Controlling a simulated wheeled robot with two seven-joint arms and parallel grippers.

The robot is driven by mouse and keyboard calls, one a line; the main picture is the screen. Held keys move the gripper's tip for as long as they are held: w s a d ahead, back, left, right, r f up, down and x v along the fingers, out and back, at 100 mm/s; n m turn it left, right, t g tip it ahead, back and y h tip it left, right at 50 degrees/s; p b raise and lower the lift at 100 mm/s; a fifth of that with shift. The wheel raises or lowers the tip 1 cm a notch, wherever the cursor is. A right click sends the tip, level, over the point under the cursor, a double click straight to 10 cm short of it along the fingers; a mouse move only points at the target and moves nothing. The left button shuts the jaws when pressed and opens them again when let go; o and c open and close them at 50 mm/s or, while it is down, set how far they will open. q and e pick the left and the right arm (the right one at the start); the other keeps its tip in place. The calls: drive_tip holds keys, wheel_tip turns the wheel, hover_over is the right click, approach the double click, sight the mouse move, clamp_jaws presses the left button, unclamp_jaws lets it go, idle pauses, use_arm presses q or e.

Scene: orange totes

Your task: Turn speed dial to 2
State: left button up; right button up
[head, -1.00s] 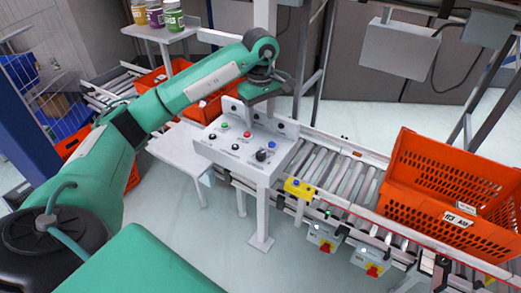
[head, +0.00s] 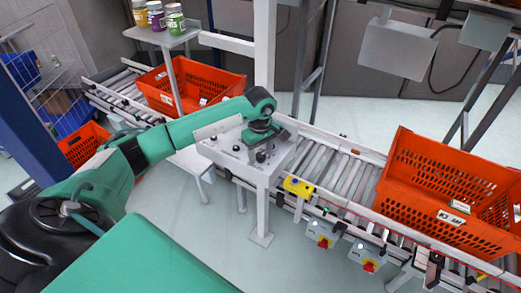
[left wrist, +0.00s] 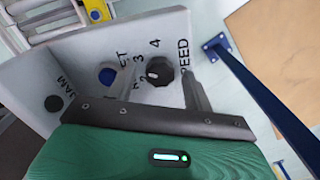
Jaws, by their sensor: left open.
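The speed dial (left wrist: 160,71) is a black knob on the light grey control panel (left wrist: 70,62). The numbers 2, 3 and 4 show around it in the left wrist view, with the word SPEED partly covered. A pale mark shows on the knob's left side; I cannot tell exactly which number it points to. In the head view, my left gripper (head: 261,152) is over the right part of the panel (head: 222,151), close above the dial. It is open, with a finger beside the knob in the left wrist view; contact is unclear. My right gripper is not in view.
A blue button (left wrist: 107,74) and a dark button (left wrist: 54,103) are near the dial. A roller conveyor (head: 318,160) with a yellow box (head: 298,187) runs right of the panel. Orange totes stand at right (head: 400,205) and behind (head: 190,85). Jars (head: 157,16) stand on a shelf.

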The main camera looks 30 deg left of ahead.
use_arm(q)
drive_tip(key=c, duration=1)
drive_tip(key=shift+o, duration=0.2)
drive_tip(key=shift+f+n+b, duration=0.2)
drive_tip(key=shift+n+b, duration=1.1)
drive_tip(key=shift+b, duration=0.1)
drive_tip(key=n+b, duration=0.2)
drive_tip(key=shift+n, duration=0.4)
drive_tip(key=n+b, duration=0.2)
drive_tip(key=n, duration=0.1)
drive_tip(key=shift+r, duration=0.1)
drive_tip(key=shift+r+n+b, duration=0.1)
drive_tip(key=shift+n+b, duration=0.65)
drive_tip(key=shift+n, duration=0.95)
drive_tip(key=o, duration=1)
drive_tip(key=shift+c, duration=0.2)
